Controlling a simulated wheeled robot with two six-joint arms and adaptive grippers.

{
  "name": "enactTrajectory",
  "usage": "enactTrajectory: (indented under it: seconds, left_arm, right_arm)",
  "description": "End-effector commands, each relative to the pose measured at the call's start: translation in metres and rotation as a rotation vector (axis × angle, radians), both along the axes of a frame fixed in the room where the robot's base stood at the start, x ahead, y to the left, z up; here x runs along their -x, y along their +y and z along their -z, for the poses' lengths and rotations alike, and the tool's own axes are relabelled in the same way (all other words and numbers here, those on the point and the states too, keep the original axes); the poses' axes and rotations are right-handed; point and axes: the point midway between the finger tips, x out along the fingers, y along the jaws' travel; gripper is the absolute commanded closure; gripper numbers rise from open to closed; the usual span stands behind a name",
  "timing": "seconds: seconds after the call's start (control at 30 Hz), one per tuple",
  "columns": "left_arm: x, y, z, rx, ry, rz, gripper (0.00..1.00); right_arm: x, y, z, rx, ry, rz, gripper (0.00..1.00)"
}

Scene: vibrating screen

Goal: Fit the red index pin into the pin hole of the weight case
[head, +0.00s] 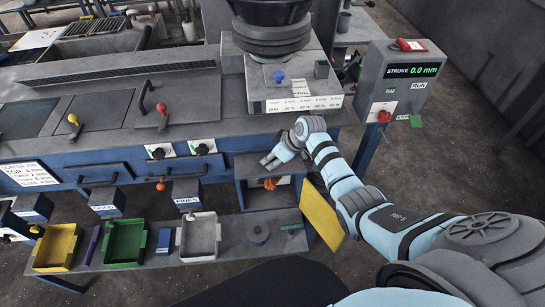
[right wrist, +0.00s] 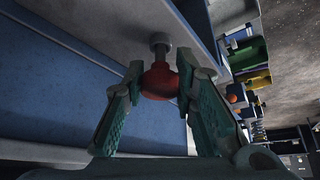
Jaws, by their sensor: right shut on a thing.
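My right gripper (head: 270,160) is in front of the bench, below the labelled machine housing (head: 292,103). In the right wrist view the gripper (right wrist: 161,80) is shut on the red index pin (right wrist: 159,83) by its rounded red head. A metal shank and wider grey collar (right wrist: 160,40) show beyond the head, close to a grey surface (right wrist: 150,12). I cannot tell whether they touch it or whether the shank is in a hole. The weight case cannot be identified with certainty, and its pin hole is not visible. My left gripper is out of view.
An open bay under the bench holds an orange part (head: 270,183). A yellow plate (head: 321,214) hangs beside my right forearm. Yellow (head: 57,247), green (head: 126,243) and white (head: 200,237) bins stand on the lower shelf. A control box (head: 398,85) stands right.

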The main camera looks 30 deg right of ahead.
Motion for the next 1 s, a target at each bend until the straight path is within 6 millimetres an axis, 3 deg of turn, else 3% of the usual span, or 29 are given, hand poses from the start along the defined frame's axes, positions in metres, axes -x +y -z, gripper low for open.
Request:
enactTrajectory:
  seconds: [0.7, 0.73, 0.8, 0.87, 1.0]
  left_arm:
    - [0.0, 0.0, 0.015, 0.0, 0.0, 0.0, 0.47]
    - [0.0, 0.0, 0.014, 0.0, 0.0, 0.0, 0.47]
    - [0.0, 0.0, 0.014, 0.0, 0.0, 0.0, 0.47]
    - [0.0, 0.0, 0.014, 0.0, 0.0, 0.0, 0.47]
    - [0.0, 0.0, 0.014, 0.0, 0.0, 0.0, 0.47]
  right_arm:
    - [0.0, 0.0, 0.019, -0.001, -0.001, 0.0, 1.0]
    - [0.0, 0.0, 0.018, -0.001, -0.001, 0.0, 0.7]
    - [0.0, 0.0, 0.018, -0.001, -0.001, 0.0, 0.59]
    - [0.0, 0.0, 0.018, -0.001, -0.001, 0.0, 0.51]
    - [0.0, 0.0, 0.017, -0.001, -0.001, 0.0, 0.51]
